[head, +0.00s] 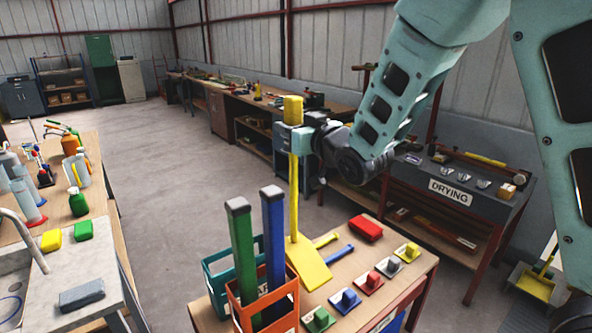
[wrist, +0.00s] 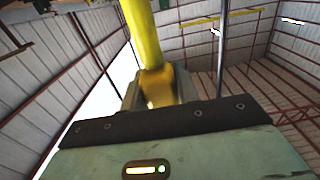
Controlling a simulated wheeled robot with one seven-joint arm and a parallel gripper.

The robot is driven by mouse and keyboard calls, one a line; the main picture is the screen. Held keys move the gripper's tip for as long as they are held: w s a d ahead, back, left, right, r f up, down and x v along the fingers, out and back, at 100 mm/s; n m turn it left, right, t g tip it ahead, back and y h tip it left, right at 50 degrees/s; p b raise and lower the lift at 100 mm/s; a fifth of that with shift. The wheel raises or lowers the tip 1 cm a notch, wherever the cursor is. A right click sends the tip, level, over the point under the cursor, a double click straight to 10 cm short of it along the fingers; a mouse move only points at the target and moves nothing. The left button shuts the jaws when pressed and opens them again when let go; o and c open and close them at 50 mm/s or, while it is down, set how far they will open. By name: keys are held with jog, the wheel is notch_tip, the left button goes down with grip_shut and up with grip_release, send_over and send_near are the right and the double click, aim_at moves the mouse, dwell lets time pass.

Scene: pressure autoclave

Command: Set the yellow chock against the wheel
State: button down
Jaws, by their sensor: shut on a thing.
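The yellow chock (head: 312,268) is a wedge-like plate at the bottom of a long upright yellow handle with a thick block grip on top. My gripper (head: 297,139) is shut on the yellow handle just below the block grip. In the wrist view the yellow handle (wrist: 143,35) rises from between the fingers (wrist: 156,88). The plate hangs tilted over or beside the near bench; I cannot tell whether it touches. I cannot make out a wheel in either view.
An orange crate (head: 280,308) and a teal crate (head: 218,282) stand at the near bench's left, with tall green and blue handles rising there. Coloured blocks and a red box (head: 366,228) lie on the bench. A DRYING bench (head: 452,190) stands behind right. Floor (head: 190,190) is clear at left centre.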

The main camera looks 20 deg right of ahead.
jog(key=shift+a+f, duration=0.2)
jog(key=shift+f, duration=0.7)
jog(key=shift+f+p, duration=0.8)
jog(key=shift+f, duration=1.35)
jog(key=c, duration=1)
grip_release()
jog(key=shift+f, duration=0.1)
jog(key=shift+c, duration=0.2)
jog(key=b+v, duration=0.9)
jog(key=b, duration=0.3)
jog(key=shift+s+d, duration=0.15)
jog(key=shift+s, duration=0.1)
